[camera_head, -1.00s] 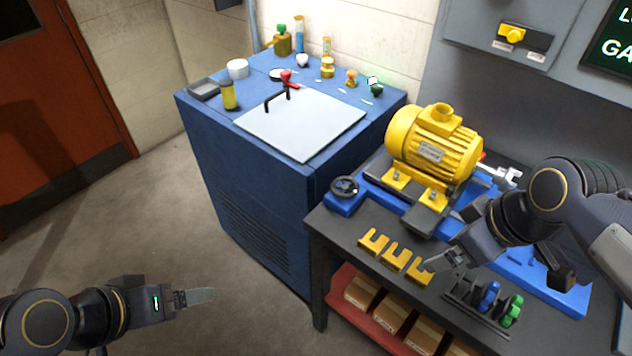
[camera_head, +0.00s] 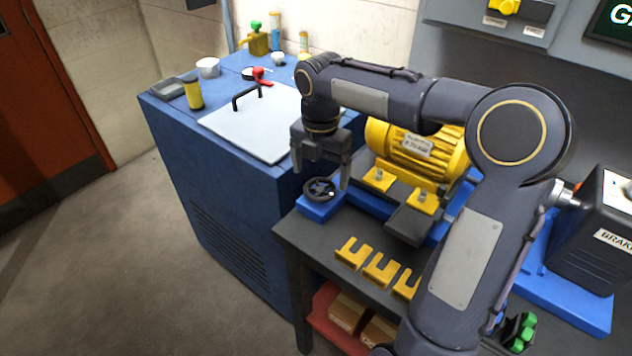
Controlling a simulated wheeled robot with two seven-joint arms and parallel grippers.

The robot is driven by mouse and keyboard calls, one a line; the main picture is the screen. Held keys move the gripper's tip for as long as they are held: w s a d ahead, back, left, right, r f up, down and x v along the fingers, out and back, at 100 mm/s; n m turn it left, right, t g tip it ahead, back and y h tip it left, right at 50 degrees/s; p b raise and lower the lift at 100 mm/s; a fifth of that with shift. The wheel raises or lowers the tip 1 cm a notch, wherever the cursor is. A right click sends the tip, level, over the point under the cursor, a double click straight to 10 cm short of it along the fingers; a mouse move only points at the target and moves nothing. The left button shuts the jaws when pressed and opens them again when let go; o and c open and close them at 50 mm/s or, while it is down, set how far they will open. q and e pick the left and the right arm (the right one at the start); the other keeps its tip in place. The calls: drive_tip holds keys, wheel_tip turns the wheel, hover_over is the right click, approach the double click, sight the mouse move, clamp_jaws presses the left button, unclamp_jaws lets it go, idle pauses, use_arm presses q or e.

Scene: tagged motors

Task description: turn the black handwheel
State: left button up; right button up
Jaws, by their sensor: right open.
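The black handwheel (camera_head: 320,189) sits on a blue block at the left corner of the dark workbench. My right gripper (camera_head: 321,180) points down over it with its fingers apart, one on each side of the wheel as seen from here. I cannot tell whether the fingers touch the rim. The yellow motor (camera_head: 416,152) stands just right of the wheel and is partly hidden by my right arm. My left gripper is out of the picture.
Yellow slotted shims (camera_head: 380,270) lie on the bench front. A blue cabinet (camera_head: 235,205) with a white plate (camera_head: 262,125) and a black handle stands left, close to the wheel. A dark brake unit (camera_head: 597,235) is at the right.

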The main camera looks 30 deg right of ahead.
sight(320, 187)
drive_tip(key=shift+f, duration=1.6)
drive_tip(key=shift+c, duration=0.4)
drive_tip(key=c, duration=0.9)
drive_tip(key=shift+r+m, duration=0.1)
drive_tip(key=shift+m, duration=0.3)
